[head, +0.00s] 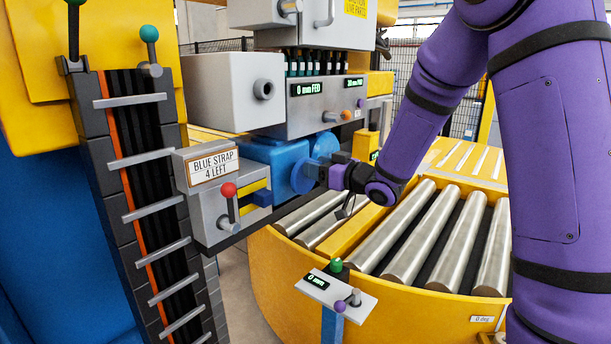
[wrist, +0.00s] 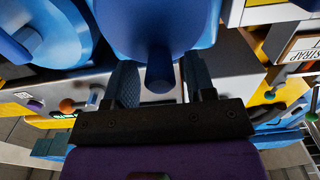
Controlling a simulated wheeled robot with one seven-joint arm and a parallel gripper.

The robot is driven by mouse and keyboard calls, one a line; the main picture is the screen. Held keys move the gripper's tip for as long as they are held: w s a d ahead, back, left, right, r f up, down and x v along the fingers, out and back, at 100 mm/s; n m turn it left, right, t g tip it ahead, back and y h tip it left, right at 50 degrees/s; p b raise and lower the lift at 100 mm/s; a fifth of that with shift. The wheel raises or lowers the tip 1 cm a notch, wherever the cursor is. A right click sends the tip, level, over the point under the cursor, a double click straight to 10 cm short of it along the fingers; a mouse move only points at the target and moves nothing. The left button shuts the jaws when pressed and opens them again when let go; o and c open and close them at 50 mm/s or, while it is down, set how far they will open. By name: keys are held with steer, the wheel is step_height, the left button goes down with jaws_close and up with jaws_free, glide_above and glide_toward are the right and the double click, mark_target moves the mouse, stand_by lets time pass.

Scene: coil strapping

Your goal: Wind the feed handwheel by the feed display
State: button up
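The blue feed handwheel (head: 303,179) stands edge-on at the end of the blue feed unit (head: 268,155) in the head view. In the wrist view, a blue rounded part (wrist: 150,25) fills the top middle, and its short round handle (wrist: 160,72) points toward me. My gripper (wrist: 160,85) has one finger on each side of that handle, with visible gaps on both sides. In the head view my gripper (head: 326,172) is right beside the wheel, its fingertips partly hidden. The feed display (head: 307,89) reads "0 mm FED".
A second display (head: 354,82) is to its right. A grey box labelled "BLUE STRAP 4 LEFT" (head: 213,166) with a red-knobbed lever (head: 229,190) is at left. A yellow roller turntable (head: 285,270) lies below my arm. A small control stand (head: 335,290) is in front.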

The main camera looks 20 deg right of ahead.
steer(key=c, duration=0.7)
steer(key=m, duration=0.3)
steer(key=w+d+m, duration=0.1)
steer(key=shift+d+f+m, duration=0.1)
steer(key=shift+f+m, duration=0.05)
steer(key=shift+m, duration=0.25)
steer(key=m, duration=0.3)
steer(key=d+f+m, duration=0.1)
steer(key=shift+w+m, duration=0.3)
steer(key=shift+m, duration=0.1)
steer(key=shift+w+d+f+m, duration=0.15)
steer(key=shift+f+m, duration=0.2)
steer(key=shift+m, duration=0.85)
steer(key=shift+w+d+f+m, duration=0.15)
steer(key=shift+f+m, duration=0.15)
steer(key=shift+m, duration=0.9)
